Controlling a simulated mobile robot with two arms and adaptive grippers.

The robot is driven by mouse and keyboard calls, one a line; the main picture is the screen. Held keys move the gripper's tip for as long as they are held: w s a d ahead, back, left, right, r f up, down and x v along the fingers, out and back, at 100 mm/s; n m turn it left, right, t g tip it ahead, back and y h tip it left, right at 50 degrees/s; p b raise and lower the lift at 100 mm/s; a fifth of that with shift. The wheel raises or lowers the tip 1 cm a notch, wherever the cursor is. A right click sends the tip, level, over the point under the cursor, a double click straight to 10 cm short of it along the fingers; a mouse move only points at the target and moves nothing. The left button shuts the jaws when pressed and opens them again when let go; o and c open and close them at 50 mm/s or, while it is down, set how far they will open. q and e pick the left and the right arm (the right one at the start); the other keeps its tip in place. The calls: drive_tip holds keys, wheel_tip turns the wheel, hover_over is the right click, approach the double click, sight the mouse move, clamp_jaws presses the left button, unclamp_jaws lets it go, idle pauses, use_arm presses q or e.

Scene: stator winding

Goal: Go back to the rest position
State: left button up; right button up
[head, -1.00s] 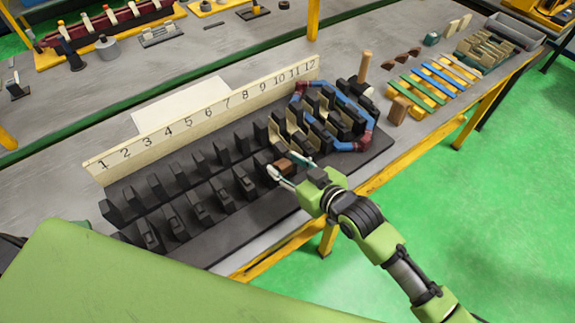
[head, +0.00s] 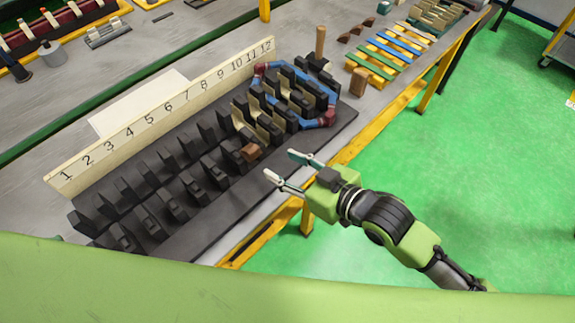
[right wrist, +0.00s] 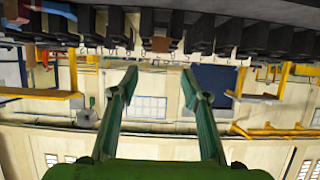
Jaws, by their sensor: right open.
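My right gripper (head: 281,169) is open and empty, just off the front edge of the black slotted stator fixture (head: 210,228). Its two spread fingers also show in the right wrist view (right wrist: 160,85), with nothing between them. A small brown block (head: 251,152) sits among the black teeth, apart from the fingers. A blue coil with dark red ends (head: 318,123) lies around the teeth at the fixture's right end, with pale liners in slots there. My left gripper is not in view.
A numbered strip (head: 160,117) stands behind the fixture. On the bench to the right are an upright wooden handle (head: 320,42), a brown block (head: 358,82) and coloured sticks (head: 400,47).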

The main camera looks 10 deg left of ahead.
drive_tip(key=shift+s+d+r, duration=0.1)
drive_tip(key=shift+d, duration=0.05)
idle(0.5)
drive_tip(key=s+d+f+m+g+h, duration=0.35)
drive_tip(key=s+d+f+h, duration=0.35)
drive_tip(key=d, duration=0.6)
drive_tip(key=s+d+f+m+g+h, duration=0.2)
drive_tip(key=s+d+f+m+h, duration=0.25)
drive_tip(key=s+d, duration=0.65)
wheel_tip(320, 180, down, 28)
drive_tip(key=r+b, duration=0.1)
drive_tip(key=b, duration=0.2)
drive_tip(key=s+d+f+g+b, duration=0.2)
drive_tip(key=s+d+f+b, duration=0.1)
drive_tip(key=s+f, duration=1.4)
wheel_tip(320, 180, down, 4)
drive_tip(key=shift+s+d+f+y, duration=0.15)
drive_tip(key=shift+d+y, duration=0.2)
drive_tip(key=shift+d, duration=0.05)
